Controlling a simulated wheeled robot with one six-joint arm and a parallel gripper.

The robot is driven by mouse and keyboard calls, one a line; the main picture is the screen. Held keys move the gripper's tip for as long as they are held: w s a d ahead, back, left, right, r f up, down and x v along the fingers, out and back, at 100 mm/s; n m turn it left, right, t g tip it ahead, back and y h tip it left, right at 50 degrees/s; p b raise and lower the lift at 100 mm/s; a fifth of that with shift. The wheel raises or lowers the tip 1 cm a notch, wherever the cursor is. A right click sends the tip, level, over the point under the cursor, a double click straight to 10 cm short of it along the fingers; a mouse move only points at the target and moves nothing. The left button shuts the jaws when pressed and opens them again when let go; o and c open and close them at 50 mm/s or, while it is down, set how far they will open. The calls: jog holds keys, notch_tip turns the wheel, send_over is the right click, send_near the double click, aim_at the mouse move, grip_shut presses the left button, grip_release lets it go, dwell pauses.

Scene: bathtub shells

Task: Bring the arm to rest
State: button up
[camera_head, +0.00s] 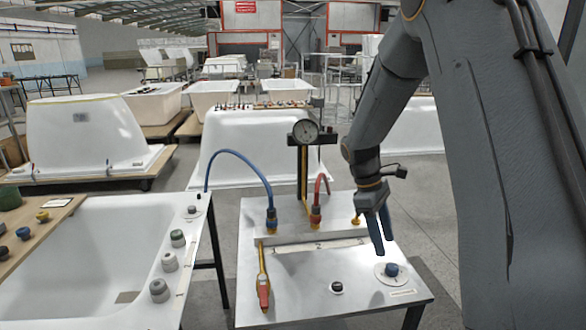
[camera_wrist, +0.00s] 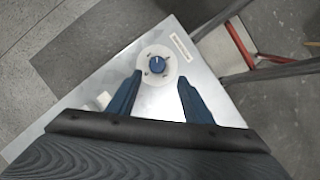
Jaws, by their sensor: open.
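My gripper (camera_head: 380,236) points down over the right side of the metal test table (camera_head: 310,272). Its blue fingers are apart with nothing between them. In the wrist view my gripper (camera_wrist: 158,100) also shows spread and empty. A blue knob on a round pale dial plate (camera_head: 391,270) lies just below and beyond the fingertips; in the wrist view the blue knob (camera_wrist: 157,63) sits ahead of the fingertips, and they appear apart from it. My arm reaches down from the upper right of the head view.
On the table stand a gauge (camera_head: 305,132), a blue hose (camera_head: 238,155), a red hose (camera_head: 322,182) and a yellow lever with a red grip (camera_head: 263,290). A white tub with several knobs (camera_head: 120,217) is at the left. Open floor (camera_head: 455,215) lies to the table's right.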

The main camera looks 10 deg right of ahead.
jog(key=s+a+r+m+t+y, duration=0.1)
jog(key=s+a+m, duration=0.3)
jog(key=s, duration=0.4)
jog(key=s+a+r+m+t+y, duration=0.1)
jog(key=s+a+m+t+y, duration=0.1)
jog(key=s+a+m, duration=0.3)
jog(key=s+a+t, duration=0.1)
jog(key=s+a, duration=0.1)
jog(key=s, duration=0.2)
jog(key=shift+s+a+m, duration=0.2)
jog(key=shift+a+m, duration=0.1)
dwell(2.2)
jog(key=g+b, duration=0.1)
jog(key=b, duration=0.2)
send_over(393, 266)
notch_tip(393, 266, down, 2)
jog(key=shift+f+p, duration=1.05)
jog(key=shift+f, duration=2.7)
